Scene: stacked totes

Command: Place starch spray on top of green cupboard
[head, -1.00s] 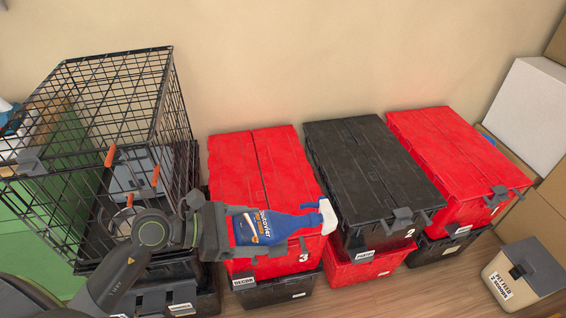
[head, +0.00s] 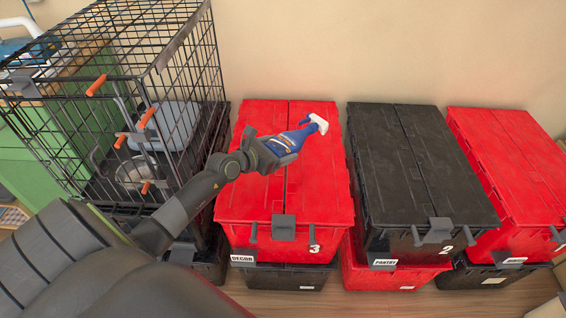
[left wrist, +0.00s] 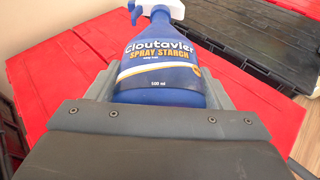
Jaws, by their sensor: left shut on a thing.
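The starch spray (head: 288,142) is a blue bottle with a white trigger head. My left gripper (head: 268,154) is shut around its lower body and holds it above the red tote marked 3 in the head view. In the left wrist view the bottle (left wrist: 160,60) reads "Cloutavier Spray Starch" and sits between the jaws (left wrist: 158,95), its base hidden by the gripper. A green cupboard (head: 60,135) shows in part at the left of the head view, behind the wire cage. My right gripper is not in view.
A black wire cage (head: 180,75) with orange latches stands between the cupboard and the totes. The red tote 3 (head: 320,200), black tote 2 (head: 415,160) and another red tote (head: 510,150) stand on lower totes against the wall.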

